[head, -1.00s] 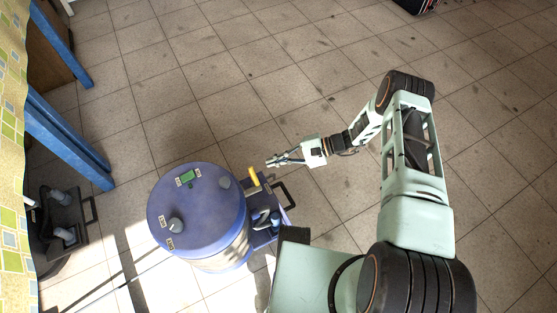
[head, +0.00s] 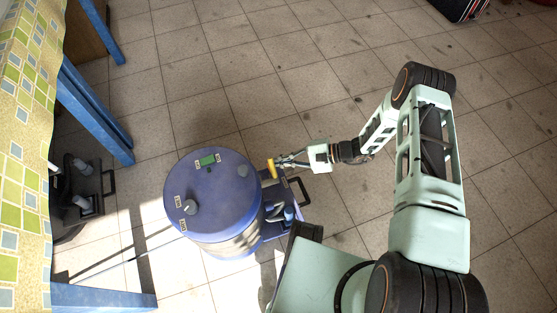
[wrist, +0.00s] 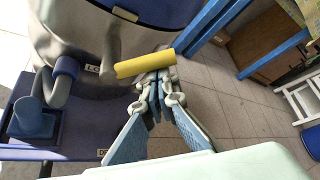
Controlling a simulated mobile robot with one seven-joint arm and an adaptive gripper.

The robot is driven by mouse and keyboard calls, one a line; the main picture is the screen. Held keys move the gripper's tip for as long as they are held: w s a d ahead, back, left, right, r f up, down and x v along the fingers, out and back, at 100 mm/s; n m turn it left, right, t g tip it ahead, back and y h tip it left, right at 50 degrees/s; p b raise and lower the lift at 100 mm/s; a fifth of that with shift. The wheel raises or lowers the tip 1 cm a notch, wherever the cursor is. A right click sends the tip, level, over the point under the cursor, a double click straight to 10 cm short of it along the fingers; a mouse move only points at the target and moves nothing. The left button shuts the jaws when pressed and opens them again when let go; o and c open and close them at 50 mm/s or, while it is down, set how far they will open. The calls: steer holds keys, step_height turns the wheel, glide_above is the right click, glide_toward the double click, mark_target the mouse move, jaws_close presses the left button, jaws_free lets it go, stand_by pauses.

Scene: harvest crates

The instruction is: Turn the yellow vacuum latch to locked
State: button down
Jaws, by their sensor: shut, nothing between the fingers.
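The yellow latch (head: 271,169) is a short bar on the right side of a blue drum-shaped vacuum (head: 212,185). In the wrist view the yellow latch (wrist: 145,65) lies nearly level, its right end slightly higher, just beyond my fingertips. My gripper (head: 281,161) is at the latch's right side in the head view. In the wrist view my gripper (wrist: 158,86) is shut and empty, its tips at the latch's lower edge. I cannot tell whether they touch it. A partly hidden label starting with "LO" (wrist: 95,68) is left of the latch.
A blue hose fitting (wrist: 35,118) and base are left of my fingers. A table with a patterned cloth (head: 30,130) and blue legs (head: 95,110) stands at the left. A dark machine (head: 80,185) is under it.

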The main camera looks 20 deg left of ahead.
steer(key=shift+s+d+r+n+y, duration=0.1)
steer(key=shift+r+n+y, duration=0.1)
steer(key=shift+n+y, duration=0.15)
stand_by(0.3)
steer(key=shift+s+d+r+n+t+y+b, duration=0.4)
steer(key=shift+s+d+r+n, duration=0.25)
steer(key=shift+s+d+r, duration=0.45)
steer(key=shift+s+f, duration=0.1)
steer(key=shift+s, duration=0.3)
steer(key=v, duration=1.2)
steer(key=shift+w, duration=0.4)
steer(key=shift+f, duration=0.1)
